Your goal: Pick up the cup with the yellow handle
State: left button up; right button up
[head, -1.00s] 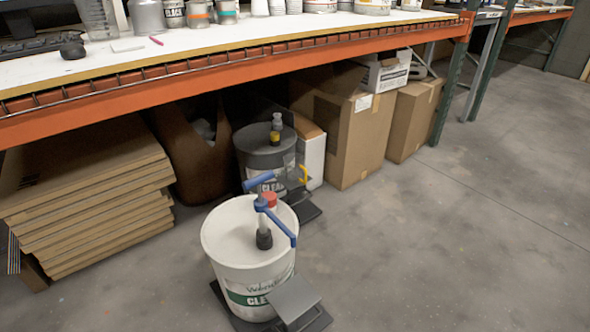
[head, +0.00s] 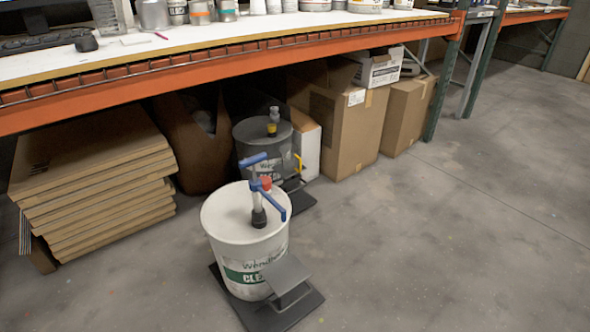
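A small yellow piece (head: 298,163) shows at the right side of the dark grey bucket (head: 263,147) under the bench. It is shaped like a handle, but I cannot tell whether it belongs to a cup. No cup is clearly seen elsewhere. Neither of my grippers is in view.
A white bucket (head: 228,218) with a blue-handled pump (head: 262,190) stands in front on a dark base with a grey step (head: 285,275). Stacked flat cardboard (head: 95,185) and brown boxes (head: 340,120) sit under the orange-edged bench (head: 200,78). The floor at right is clear.

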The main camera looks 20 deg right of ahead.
aim_at(289, 152)
jog(key=k+u, duration=0.1)
jog(key=u, duration=0.35)
jog(key=k+u, duration=0.15)
jog(key=u, duration=0.3)
jog(key=k+j+u, duration=0.1)
jog(key=u, duration=0.35)
jog(key=l+u, duration=0.25)
jog(key=l, duration=0.35)
jog(key=l+u, duration=0.25)
jog(key=l, duration=0.35)
jog(key=l+u, duration=0.25)
jog(key=l, duration=0.35)
jog(key=k+l+u, duration=0.2)
jog(key=l, duration=0.35)
